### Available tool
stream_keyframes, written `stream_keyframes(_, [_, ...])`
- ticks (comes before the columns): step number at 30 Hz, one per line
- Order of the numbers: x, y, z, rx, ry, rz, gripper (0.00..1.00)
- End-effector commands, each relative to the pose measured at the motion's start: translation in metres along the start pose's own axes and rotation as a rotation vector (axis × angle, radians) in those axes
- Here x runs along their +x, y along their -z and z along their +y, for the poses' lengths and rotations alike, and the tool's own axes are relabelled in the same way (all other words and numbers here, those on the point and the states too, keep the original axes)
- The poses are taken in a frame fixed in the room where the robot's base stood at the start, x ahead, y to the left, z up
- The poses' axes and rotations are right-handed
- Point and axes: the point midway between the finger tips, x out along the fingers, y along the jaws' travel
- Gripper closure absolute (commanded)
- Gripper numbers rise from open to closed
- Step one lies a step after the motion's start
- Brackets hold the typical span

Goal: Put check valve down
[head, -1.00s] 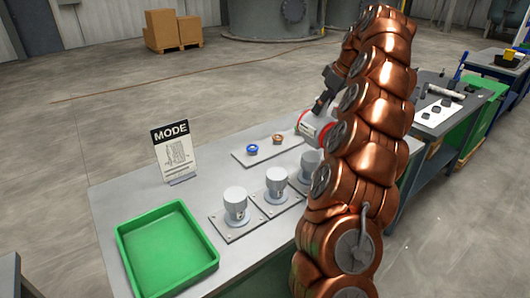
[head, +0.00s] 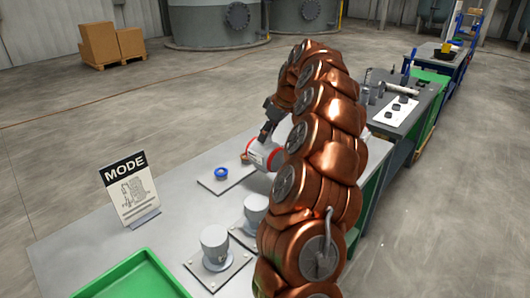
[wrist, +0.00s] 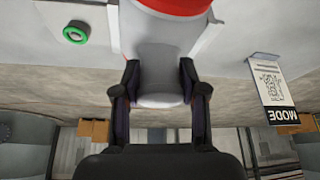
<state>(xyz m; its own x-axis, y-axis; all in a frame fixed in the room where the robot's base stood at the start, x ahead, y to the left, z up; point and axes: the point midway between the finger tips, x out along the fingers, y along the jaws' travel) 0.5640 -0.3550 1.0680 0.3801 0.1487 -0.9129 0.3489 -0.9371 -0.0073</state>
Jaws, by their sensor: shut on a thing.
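The check valve (head: 259,154) is a pale grey cylinder with red bands, held over the workbench near the back plate. In the wrist view it also shows, its grey body (wrist: 161,65) between the fingers and a red band at the top edge. My gripper (wrist: 160,88) is shut on its grey body, one finger on each side. In the head view my gripper (head: 268,132) is at the valve's upper side. My arm hides part of the valve, and I cannot tell whether it touches the plate.
A green ring (wrist: 76,32) shows in the wrist view. Grey capped cylinders (head: 214,247) stand on plates in front. A MODE sign (head: 131,190) and a green tray (head: 130,278) are at left.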

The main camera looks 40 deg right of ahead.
Motion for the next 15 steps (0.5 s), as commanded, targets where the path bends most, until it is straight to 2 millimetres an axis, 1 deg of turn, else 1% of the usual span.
stream_keyframes(6, [0.021, -0.009, -0.001, -0.001, 0.000, 0.000, 0.97])
stream_keyframes(15, [0.036, -0.015, -0.001, -0.001, 0.000, 0.001, 0.97])
